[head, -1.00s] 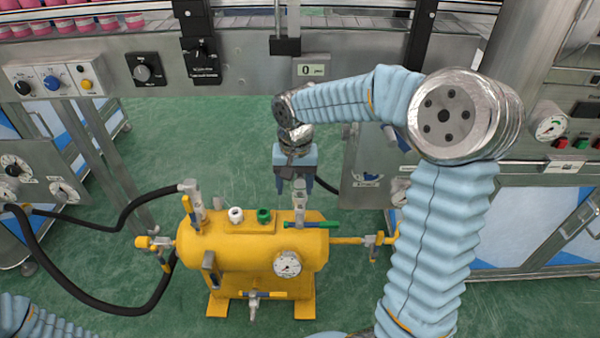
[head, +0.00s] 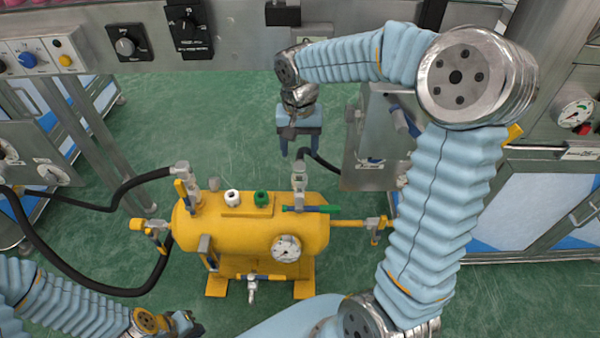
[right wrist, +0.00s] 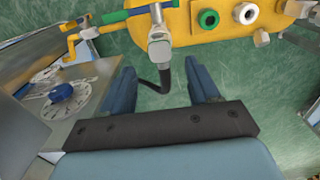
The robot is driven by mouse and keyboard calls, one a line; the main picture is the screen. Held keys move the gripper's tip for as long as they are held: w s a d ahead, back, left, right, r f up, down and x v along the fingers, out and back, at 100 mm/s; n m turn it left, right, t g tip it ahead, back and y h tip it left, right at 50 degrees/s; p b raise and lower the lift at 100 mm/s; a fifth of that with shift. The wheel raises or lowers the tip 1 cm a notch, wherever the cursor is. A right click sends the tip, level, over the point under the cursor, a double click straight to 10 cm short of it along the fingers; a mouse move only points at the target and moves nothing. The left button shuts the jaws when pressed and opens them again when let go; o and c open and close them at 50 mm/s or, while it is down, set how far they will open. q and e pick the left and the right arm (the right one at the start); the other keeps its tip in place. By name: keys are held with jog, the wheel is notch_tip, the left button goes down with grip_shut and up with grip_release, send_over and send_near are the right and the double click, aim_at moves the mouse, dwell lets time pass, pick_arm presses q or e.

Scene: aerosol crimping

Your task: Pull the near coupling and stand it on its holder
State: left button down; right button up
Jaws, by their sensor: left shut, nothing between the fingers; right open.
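A grey coupling (head: 299,168) with a black hose stands upright on the right part of the yellow tank (head: 245,238), above a green-handled valve (head: 325,209). Another grey coupling (head: 181,168) with a hose sits at the tank's left end. My right gripper (head: 299,152) is open and empty, just behind the right-hand coupling and apart from it. In the right wrist view, this coupling (right wrist: 159,45) shows beyond the open fingers, its hose bending down between them. My left gripper (head: 192,327) is shut and empty at the bottom edge. I cannot identify the holder.
White (head: 232,198) and green (head: 261,198) fittings stand on top of the tank, between the couplings. A gauge (head: 286,248) is on its front. A black hose (head: 110,292) loops at the left. A steel panel (head: 380,140) stands right of my right gripper.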

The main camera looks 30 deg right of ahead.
aim_at(299, 166)
notch_tip(299, 166, down, 6)
jog(key=b, duration=0.4)
jog(key=shift+f, duration=0.15)
jog(key=shift+f+b, duration=0.4)
jog(key=shift+f, duration=0.3)
jog(key=shift+c, duration=0.4)
grip_shut()
jog(key=shift+r, duration=0.1)
jog(key=shift+r, duration=0.1)
